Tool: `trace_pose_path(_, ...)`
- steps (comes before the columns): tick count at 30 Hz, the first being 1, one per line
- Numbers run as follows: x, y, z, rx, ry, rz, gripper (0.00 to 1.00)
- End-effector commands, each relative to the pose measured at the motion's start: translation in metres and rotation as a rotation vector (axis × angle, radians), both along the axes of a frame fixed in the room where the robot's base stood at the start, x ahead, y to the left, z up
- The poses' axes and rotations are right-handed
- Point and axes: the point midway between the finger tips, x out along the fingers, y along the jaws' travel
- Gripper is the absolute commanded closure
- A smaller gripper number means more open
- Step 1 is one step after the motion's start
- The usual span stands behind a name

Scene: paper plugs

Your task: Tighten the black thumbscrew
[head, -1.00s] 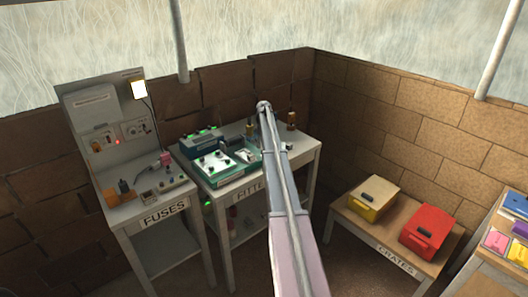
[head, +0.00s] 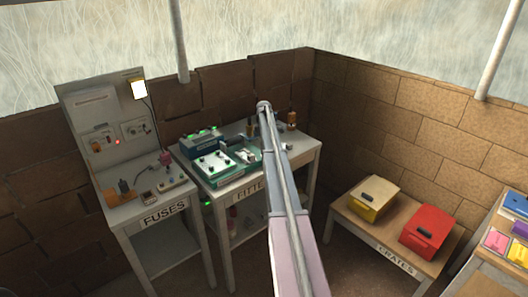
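A green-edged unit with a white top and several small dark knobs (head: 215,163) sits on the front left of the fitting bench (head: 225,190). I cannot tell which small dark part, if any, is the black thumbscrew. A second green-based unit (head: 246,153) stands just right of it, partly beside my arm. My arm reaches up from the bottom of the head view across the bench. My gripper is not visible; the arm blocks the view of the bench behind it.
The fuses bench (head: 150,208) is on the left. A low table holds a yellow crate (head: 373,198) and a red crate (head: 429,231).

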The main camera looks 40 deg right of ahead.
Motion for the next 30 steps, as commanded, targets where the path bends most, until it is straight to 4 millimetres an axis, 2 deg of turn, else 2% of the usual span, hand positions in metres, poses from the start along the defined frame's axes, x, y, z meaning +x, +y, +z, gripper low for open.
trace_pose_path(21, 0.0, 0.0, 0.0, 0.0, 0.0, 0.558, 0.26)
trace_pose_path(30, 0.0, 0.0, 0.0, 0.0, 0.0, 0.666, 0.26)
